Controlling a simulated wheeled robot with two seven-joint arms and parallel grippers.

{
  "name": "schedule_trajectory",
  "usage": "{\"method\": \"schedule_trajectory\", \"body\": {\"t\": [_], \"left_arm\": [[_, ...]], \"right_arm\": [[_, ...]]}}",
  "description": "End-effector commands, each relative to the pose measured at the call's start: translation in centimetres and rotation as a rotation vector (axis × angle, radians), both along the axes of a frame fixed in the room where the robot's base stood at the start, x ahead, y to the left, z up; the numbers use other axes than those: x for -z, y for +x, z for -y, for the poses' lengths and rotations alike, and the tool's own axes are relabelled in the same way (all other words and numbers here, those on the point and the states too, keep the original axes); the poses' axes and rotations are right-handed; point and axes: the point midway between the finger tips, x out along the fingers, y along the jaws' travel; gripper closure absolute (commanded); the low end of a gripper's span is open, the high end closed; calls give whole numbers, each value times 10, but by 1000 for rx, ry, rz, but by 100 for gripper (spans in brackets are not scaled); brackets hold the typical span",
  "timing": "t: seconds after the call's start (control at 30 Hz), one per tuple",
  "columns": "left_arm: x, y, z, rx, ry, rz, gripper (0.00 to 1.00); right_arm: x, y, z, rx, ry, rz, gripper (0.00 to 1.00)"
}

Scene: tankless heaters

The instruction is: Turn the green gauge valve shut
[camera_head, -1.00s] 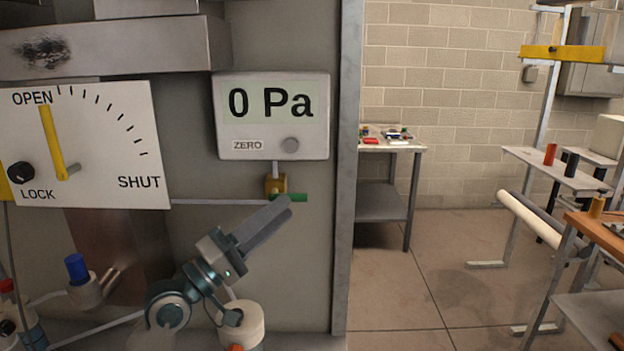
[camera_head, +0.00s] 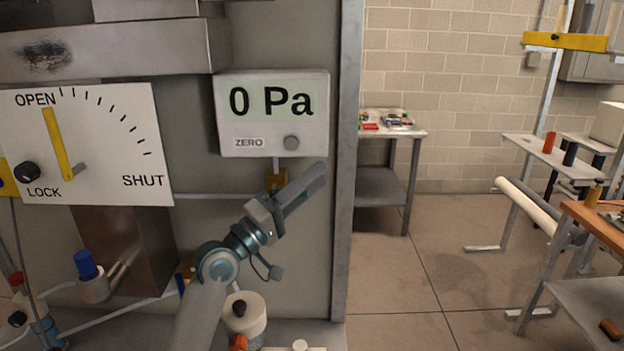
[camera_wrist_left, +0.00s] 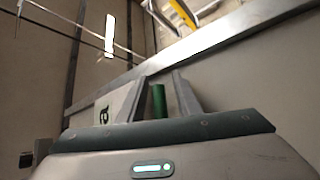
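The green valve handle (camera_wrist_left: 159,101) shows in the left wrist view between the two fingers of my left gripper (camera_wrist_left: 160,78), with a gap on each side. In the head view my left gripper (camera_head: 318,172) points up and right and covers most of the handle. The brass valve body (camera_head: 275,180) sits under the gauge (camera_head: 272,114), which reads 0 Pa. The gripper is open; I see no grip on the handle. My right gripper is in neither view.
A white dial plate (camera_head: 110,165) with a yellow lever (camera_head: 57,143) near OPEN is at left. A metal panel edge (camera_head: 347,200) stands just right of the gripper. Below are a white capped canister (camera_head: 243,318) and a blue-capped fitting (camera_head: 86,266).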

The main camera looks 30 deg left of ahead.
Motion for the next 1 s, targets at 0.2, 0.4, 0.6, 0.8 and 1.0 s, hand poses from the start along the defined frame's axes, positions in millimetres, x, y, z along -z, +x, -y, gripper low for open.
{"method": "schedule_trajectory", "body": {"t": [0.2, 0.4, 0.6, 0.8, 1.0], "left_arm": [[0, 0, 0, 0, 0, 0, 76], [0, 0, 0, 0, -1, 0, 100], [0, 0, 0, 1, 22, -14, 100], [5, 0, 1, 2, 75, -47, 100], [7, 0, 1, 2, 79, -49, 100]], "right_arm": [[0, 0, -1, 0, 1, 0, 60], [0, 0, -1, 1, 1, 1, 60], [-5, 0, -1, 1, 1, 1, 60], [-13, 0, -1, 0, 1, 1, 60], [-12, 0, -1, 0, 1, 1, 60]]}}
